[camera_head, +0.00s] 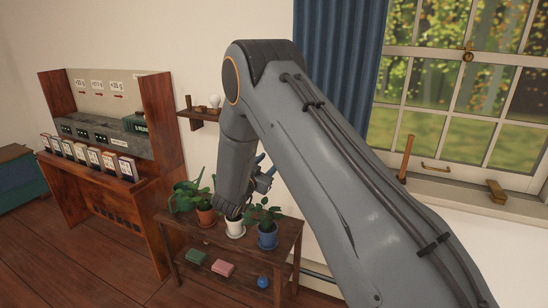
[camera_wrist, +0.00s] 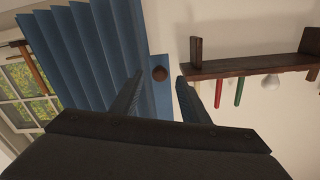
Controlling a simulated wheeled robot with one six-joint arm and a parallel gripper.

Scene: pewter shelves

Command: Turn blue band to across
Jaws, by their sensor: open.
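A blue band (camera_wrist: 166,100) shows in the wrist view as a flat strip beside the pleated blue curtain (camera_wrist: 85,55), with a round brown knob (camera_wrist: 159,73) on it. In that picture the strip runs roughly up and down. My gripper (camera_wrist: 160,76) is open and empty, its two dark fingers on either side of the knob and strip in the picture. I cannot tell how far off the strip is. In the head view my gripper (camera_head: 266,168) is largely behind my arm, above the plant table. The band is not discernible there; my arm hides the lower curtain (camera_head: 338,60).
A small wall shelf (camera_wrist: 250,66) has a red stick (camera_wrist: 217,92), a green stick (camera_wrist: 239,91) and a white bulb-like thing (camera_wrist: 276,86). Potted plants stand on a wooden table (camera_head: 180,220) below. A window (camera_head: 470,90) is right of the curtain.

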